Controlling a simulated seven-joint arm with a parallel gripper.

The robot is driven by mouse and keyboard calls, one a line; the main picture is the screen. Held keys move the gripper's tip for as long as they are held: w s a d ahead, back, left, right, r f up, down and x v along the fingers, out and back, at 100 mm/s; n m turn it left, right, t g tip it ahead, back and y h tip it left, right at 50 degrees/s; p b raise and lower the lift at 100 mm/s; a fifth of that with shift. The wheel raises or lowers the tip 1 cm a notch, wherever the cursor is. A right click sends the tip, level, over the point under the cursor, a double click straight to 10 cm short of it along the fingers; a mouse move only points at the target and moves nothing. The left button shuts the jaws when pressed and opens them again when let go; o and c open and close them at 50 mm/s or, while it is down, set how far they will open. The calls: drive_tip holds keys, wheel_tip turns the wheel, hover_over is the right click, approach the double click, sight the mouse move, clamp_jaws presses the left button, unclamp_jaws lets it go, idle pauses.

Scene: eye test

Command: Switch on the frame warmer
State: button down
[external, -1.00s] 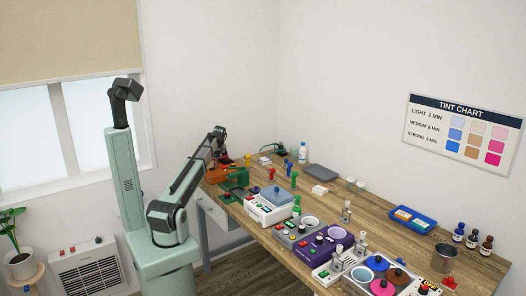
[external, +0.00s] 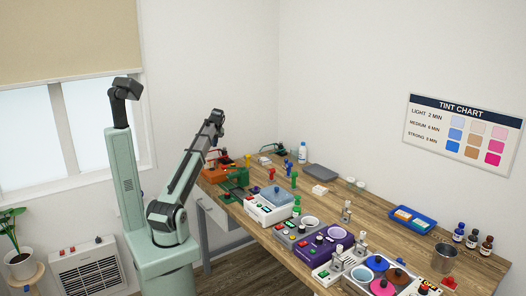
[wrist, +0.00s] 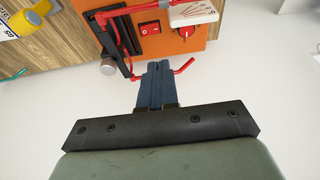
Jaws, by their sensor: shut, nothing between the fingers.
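The orange device (external: 212,174), which I take for the frame warmer, stands at the far left end of the bench. In the wrist view its orange panel (wrist: 203,42) carries a red rocker switch (wrist: 150,28), a red knob (wrist: 186,34) and a white dial plate (wrist: 193,12). Which way the rocker is set, I cannot tell. My gripper (wrist: 160,66) is shut and empty. In the wrist view its tips lie just below the panel's edge, under the rocker. In the external view my fingertips cannot be made out.
A thin red rod (wrist: 185,67) sticks out beside my fingertips. A black bracket (wrist: 118,38) and a silver cylinder (wrist: 108,66) lie left of the rocker. A yellow tool (wrist: 28,20) is farther left. A white bath unit (external: 268,208) stands nearer along the bench.

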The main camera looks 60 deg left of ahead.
drive_tip(key=shift+v, duration=0.95)
drive_tip(key=shift+s, duration=0.15)
